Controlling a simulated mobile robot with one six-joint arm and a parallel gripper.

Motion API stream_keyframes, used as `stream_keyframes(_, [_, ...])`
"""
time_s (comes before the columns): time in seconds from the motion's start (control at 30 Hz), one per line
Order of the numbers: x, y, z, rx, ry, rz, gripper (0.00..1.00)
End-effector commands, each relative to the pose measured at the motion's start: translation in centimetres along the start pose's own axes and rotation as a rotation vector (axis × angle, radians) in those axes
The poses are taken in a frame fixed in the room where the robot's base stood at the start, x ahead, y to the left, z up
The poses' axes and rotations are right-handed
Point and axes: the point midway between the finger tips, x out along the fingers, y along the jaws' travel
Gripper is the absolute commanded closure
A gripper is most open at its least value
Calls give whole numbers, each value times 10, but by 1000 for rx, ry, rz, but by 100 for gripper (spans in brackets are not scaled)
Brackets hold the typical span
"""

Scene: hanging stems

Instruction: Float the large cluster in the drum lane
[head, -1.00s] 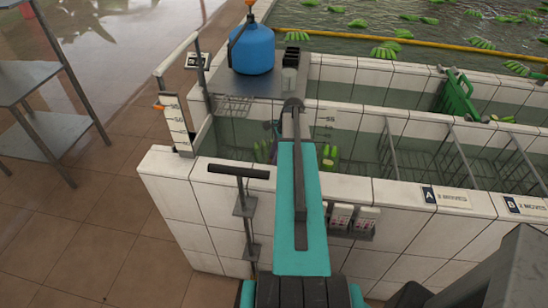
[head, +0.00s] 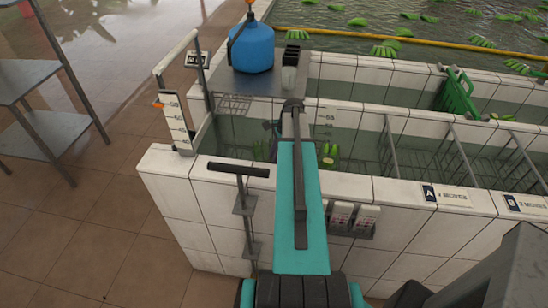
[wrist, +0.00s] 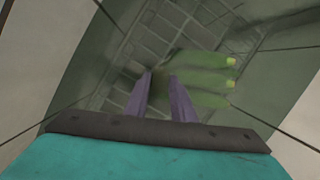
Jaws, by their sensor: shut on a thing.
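A large green banana cluster (wrist: 205,78) with pale yellow-green tips fills the middle of the wrist view. My gripper (wrist: 160,75) has its two purple fingers on the cluster's near edge, shut on it. In the head view the cluster (head: 330,153) shows only partly to the right of my teal arm, down in the left end of the tiled tank; the arm hides my fingers there. A blue drum (head: 253,48) stands on a metal shelf behind this end. I cannot tell whether the cluster touches the wire floor (wrist: 155,40).
A depth gauge (head: 178,123) and a T-handle (head: 238,170) stand at the tank's left and front. Wire dividers (head: 460,150) split the lane to the right, near signs A (head: 443,194) and B (head: 525,204).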

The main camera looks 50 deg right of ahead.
Motion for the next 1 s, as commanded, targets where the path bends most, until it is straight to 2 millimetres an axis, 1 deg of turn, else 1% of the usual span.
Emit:
stream_keyframes(0.07, [0, 0, 0, 0, 0, 0, 100])
stream_keyframes(0.1, [0, 0, 0, 0, 0, 0, 71])
stream_keyframes(0.2, [0, 0, 0, 0, 0, 0, 56])
stream_keyframes(0.47, [1, 1, 0, 1, 1, 3, 56])
stream_keyframes(0.67, [-3, 0, 0, 0, 1, 1, 56])
stream_keyframes(0.87, [-16, 0, 0, 0, 1, -1, 56])
stream_keyframes(1.0, [-30, 0, 0, 0, 1, -1, 56])
